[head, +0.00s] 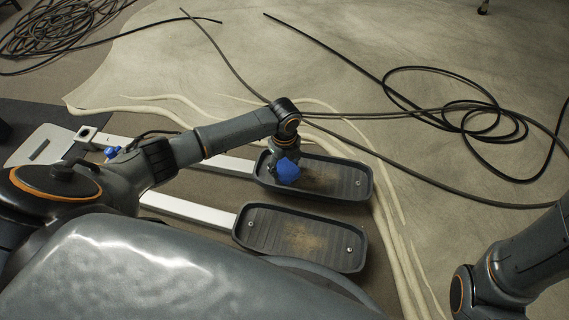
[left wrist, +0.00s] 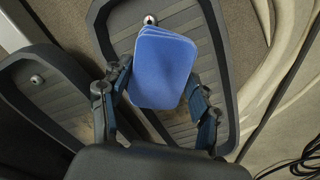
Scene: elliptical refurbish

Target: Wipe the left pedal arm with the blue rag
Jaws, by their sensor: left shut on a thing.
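The blue rag (head: 288,171) is a folded pad held in my left gripper (head: 286,155), over the inner end of the far pedal (head: 345,185). In the left wrist view the rag (left wrist: 163,72) sits between the two fingers, which are shut on it. Whether it touches the pedal is unclear. White pedal arms run left from the far pedal (head: 235,165) and the near pedal (head: 190,208); the rag is to the right of the far arm's visible end. My right gripper is out of view.
The near pedal (head: 270,232) and the far one have brown dirt on their treads. Black cables (head: 455,115) lie loose on the floor at right, and a coil (head: 55,30) lies at upper left. A white frame piece (head: 38,146) lies at left.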

